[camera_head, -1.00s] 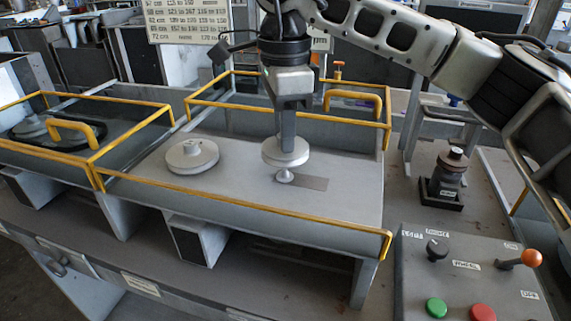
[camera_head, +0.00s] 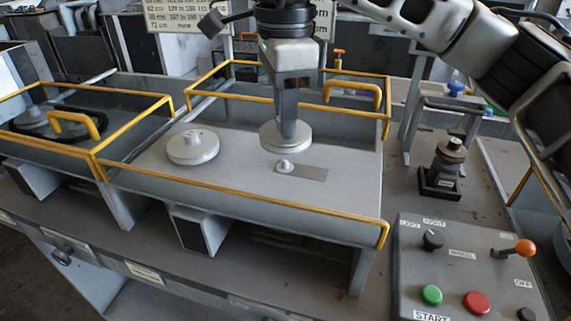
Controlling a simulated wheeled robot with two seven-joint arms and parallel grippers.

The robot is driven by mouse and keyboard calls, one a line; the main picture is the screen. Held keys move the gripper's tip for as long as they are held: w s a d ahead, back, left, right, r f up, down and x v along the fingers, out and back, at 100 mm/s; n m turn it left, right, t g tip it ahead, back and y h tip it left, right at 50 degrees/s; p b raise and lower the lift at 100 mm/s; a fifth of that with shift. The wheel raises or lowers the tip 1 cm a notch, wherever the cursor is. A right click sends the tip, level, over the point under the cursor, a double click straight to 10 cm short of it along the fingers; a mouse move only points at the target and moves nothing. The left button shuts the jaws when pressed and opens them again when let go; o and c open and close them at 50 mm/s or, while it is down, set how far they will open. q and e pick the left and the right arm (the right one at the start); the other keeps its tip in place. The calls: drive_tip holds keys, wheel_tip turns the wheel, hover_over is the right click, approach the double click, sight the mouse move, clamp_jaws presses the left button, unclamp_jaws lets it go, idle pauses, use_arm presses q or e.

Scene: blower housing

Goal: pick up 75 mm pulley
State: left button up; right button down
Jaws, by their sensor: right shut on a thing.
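My right gripper (camera_head: 288,126) comes down from above and is shut on a pale grey round pulley (camera_head: 270,138). It holds the pulley level, a little above a small knobbed spindle (camera_head: 285,166) on the grey housing deck (camera_head: 235,188). The fingers hide the middle of this pulley. A second pale grey pulley (camera_head: 192,150), of similar size, lies flat on the deck to the left, with a hub on top. I cannot read a size on either pulley. My left gripper is out of view.
Yellow guard rails (camera_head: 240,195) edge the housing. A yellow handle (camera_head: 352,92) stands behind the held pulley. A control panel (camera_head: 462,262) with buttons and an orange-knobbed lever sits at lower right. A dark stepped part (camera_head: 448,162) stands right of the housing.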

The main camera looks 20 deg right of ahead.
drive_tip(key=s, duration=0.2)
drive_tip(key=s+a+r, duration=0.1)
drive_tip(key=s+b, duration=0.1)
drive_tip(key=s, duration=0.1)
drive_tip(key=shift+s+a+r, duration=0.15)
drive_tip(key=shift+s+a, duration=0.1)
drive_tip(key=shift+s, duration=0.05)
